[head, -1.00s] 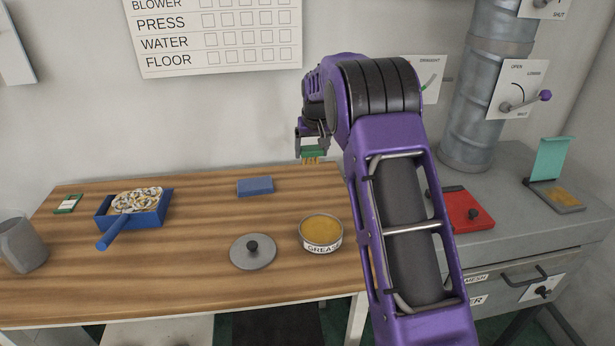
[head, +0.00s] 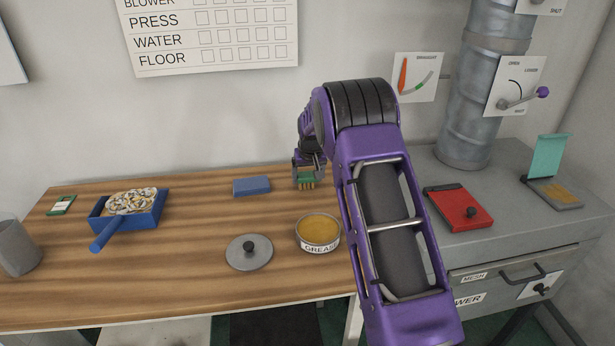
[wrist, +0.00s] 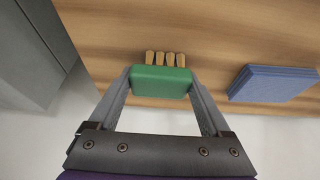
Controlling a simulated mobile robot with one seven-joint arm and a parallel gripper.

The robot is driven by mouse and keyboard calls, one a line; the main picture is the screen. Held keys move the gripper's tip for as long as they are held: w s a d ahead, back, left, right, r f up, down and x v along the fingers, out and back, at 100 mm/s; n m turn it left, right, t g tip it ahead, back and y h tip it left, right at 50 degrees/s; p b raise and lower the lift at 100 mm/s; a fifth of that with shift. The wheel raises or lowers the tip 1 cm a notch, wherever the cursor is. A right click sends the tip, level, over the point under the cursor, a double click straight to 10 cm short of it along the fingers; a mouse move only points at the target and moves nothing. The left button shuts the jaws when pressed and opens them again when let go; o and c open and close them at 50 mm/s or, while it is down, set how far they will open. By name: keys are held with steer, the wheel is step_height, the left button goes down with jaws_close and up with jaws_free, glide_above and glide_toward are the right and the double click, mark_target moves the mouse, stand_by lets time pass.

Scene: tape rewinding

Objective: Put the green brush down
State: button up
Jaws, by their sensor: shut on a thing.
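The green brush (head: 306,180) has a green block back and a row of tan bristle tufts. It is at the back right of the wooden table (head: 190,271), with its bristles pointing down in the head view. My gripper (head: 307,171) is shut on it. In the wrist view, the two fingers of my gripper (wrist: 161,88) press on both ends of the green brush (wrist: 161,79), and its tufts stick out on the far side. I cannot tell whether the bristles touch the wood.
A blue block (head: 251,186) lies left of the brush. An open grease tin (head: 318,230) and a round grey lid (head: 249,252) stand nearer the front. A blue tray (head: 146,217) is at left. A grey cabinet with a red box (head: 458,208) is at right.

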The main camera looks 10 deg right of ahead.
steer(key=o, duration=1)
steer(key=shift+f, duration=0.1)
steer(key=shift+r, duration=0.3)
steer(key=v, duration=1.1)
steer(key=shift+s+r, duration=0.15)
steer(key=shift+r, duration=0.2)
steer(key=shift+r, duration=0.1)
